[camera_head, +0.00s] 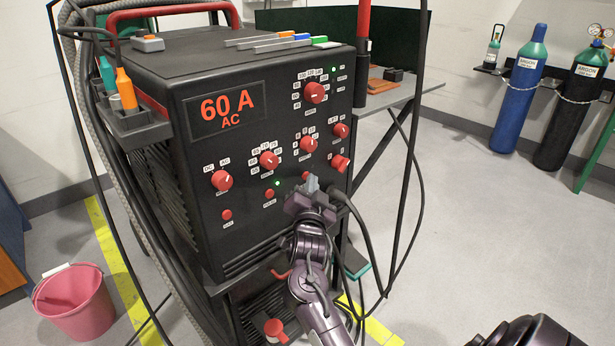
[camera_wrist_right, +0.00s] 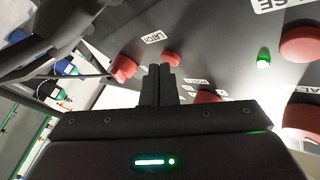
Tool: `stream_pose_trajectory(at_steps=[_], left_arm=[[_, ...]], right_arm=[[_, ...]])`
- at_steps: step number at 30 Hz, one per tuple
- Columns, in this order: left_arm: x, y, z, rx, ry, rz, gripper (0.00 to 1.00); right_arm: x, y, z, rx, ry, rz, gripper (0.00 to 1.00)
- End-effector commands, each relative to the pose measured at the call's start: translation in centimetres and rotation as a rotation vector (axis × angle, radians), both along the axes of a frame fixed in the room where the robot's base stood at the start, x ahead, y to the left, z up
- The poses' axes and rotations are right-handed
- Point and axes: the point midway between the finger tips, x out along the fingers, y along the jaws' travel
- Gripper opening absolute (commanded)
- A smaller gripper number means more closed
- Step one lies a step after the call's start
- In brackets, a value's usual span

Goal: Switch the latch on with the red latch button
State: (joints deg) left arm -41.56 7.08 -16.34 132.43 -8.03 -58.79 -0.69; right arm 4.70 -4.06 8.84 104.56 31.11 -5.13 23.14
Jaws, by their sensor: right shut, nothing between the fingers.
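The red latch button (camera_wrist_right: 171,59) is a small round red button beside the LATCH label (camera_wrist_right: 153,37) on the dark panel in the right wrist view. My right gripper (camera_wrist_right: 160,72) is shut and empty, its fingertips just short of the button in that view; whether they touch cannot be told. In the head view my right gripper (camera_head: 312,184) is in front of the lower right of the machine's panel (camera_head: 245,150) and largely hides the button area.
Red knobs surround the spot, including one at the panel's right edge (camera_head: 340,162) and one at mid panel (camera_head: 308,144). A small red button (camera_head: 269,194) and a lit green lamp (camera_head: 277,183) are to the left. Dark cables (camera_head: 365,230) hang right of the gripper.

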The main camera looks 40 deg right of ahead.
Motion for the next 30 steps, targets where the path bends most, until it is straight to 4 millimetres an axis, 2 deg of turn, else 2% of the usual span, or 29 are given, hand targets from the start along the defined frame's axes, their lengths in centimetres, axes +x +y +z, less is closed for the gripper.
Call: stream_pose_trajectory(at_steps=[11, 30], left_arm=[[0.0, 0.0, 0.0, 0.0, 0.0, 0.0, 0.36], [0.1, -0.1, 1.1, -0.003, -0.002, -0.001, 0.36]], right_arm=[[0.2, 0.0, 0.0, 0.0, 0.0, 0.0, 0.0], [-1.2, -0.1, 0.1, 0.001, 0.001, 0.0, 0.0]])
